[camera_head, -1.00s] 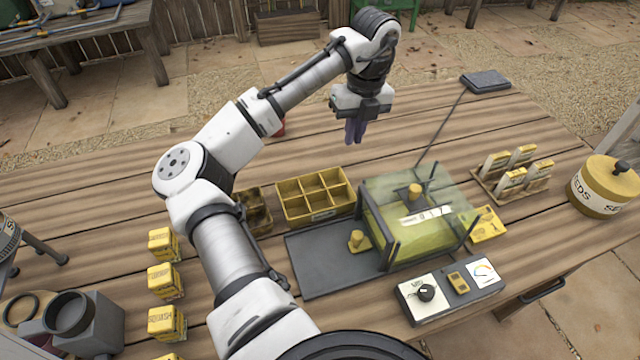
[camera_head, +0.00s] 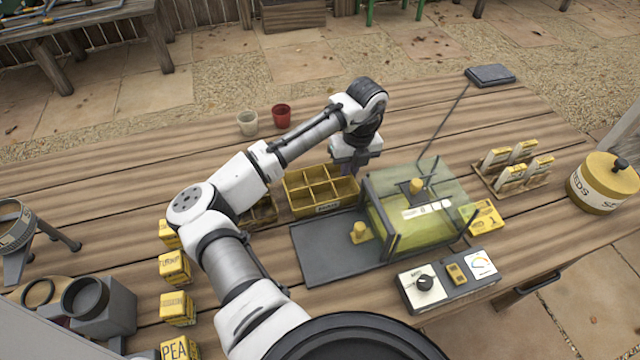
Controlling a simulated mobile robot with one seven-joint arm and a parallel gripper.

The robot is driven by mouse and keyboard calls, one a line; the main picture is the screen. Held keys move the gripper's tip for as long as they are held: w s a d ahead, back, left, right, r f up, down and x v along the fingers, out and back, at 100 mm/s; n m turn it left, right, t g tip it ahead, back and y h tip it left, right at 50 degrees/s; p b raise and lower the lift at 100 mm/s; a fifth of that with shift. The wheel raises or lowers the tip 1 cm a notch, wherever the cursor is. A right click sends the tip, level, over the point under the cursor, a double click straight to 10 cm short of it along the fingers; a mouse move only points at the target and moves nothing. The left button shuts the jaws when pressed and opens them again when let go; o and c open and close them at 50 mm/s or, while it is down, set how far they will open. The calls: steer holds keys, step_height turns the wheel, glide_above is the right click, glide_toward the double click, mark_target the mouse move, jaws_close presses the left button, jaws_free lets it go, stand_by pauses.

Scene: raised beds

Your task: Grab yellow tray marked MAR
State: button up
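A yellow tray (camera_head: 297,202) divided into several compartments stands on the wooden table, left of the middle. It has a small label on its front wall, too small to read. My gripper (camera_head: 347,172) is just above the tray's back right corner, pointing down. Its fingers are mostly hidden behind the tray and my wrist, so I cannot tell whether they are open, or whether they touch the tray. A darker divided tray (camera_head: 262,212) sits left of the yellow one, partly hidden by my arm.
A clear-covered yellow box (camera_head: 400,238) on a dark plate (camera_head: 318,262) stands close to the right and front. A control panel (camera_head: 448,283) lies in front. Yellow seed boxes (camera_head: 174,267) line the left. Two pots (camera_head: 281,116) stand behind.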

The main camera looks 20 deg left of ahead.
steer(key=shift+f, duration=0.15)
jaws_close()
